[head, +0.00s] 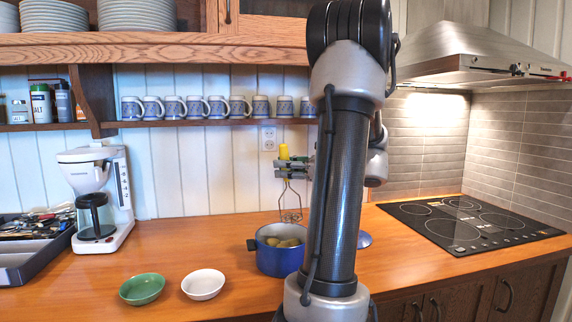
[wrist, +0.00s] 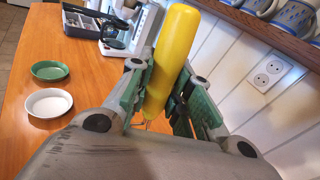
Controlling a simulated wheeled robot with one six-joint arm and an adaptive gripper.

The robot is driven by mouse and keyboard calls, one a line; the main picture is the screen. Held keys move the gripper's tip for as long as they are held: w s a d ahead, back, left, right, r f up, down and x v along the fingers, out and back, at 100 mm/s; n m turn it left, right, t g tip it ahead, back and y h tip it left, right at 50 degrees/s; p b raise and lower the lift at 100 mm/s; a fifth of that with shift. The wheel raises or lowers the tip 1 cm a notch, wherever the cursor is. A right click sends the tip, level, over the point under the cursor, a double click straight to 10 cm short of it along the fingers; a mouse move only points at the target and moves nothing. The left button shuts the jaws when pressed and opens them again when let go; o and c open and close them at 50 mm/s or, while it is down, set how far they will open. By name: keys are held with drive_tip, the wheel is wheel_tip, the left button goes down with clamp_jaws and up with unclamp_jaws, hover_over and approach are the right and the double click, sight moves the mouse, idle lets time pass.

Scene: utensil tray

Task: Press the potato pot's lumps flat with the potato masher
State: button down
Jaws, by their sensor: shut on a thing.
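The potato masher has a yellow handle (wrist: 171,62) and a wire head (head: 290,208). My gripper (head: 292,170) is shut on the masher's handle and holds it upright, head down. The handle stands between both fingers in the wrist view. The blue potato pot (head: 280,262) stands on the counter below, partly behind my arm. Yellowish potato lumps (head: 283,242) show inside it. The wire head is above the pot, and its lower end looks close to the pot's back rim. I cannot tell its exact depth over the pot.
A green bowl (head: 142,289) and a white bowl (head: 203,284) stand left of the pot. A coffee maker (head: 122,205) and utensil tray (head: 30,262) are at left, a cooktop (head: 468,222) at right. Mugs line the shelf above.

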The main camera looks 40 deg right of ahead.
sight(285, 185)
drive_tip(key=shift+f, duration=3.3)
drive_tip(key=shift+f, duration=1.65)
drive_tip(key=shift+r, duration=2.3)
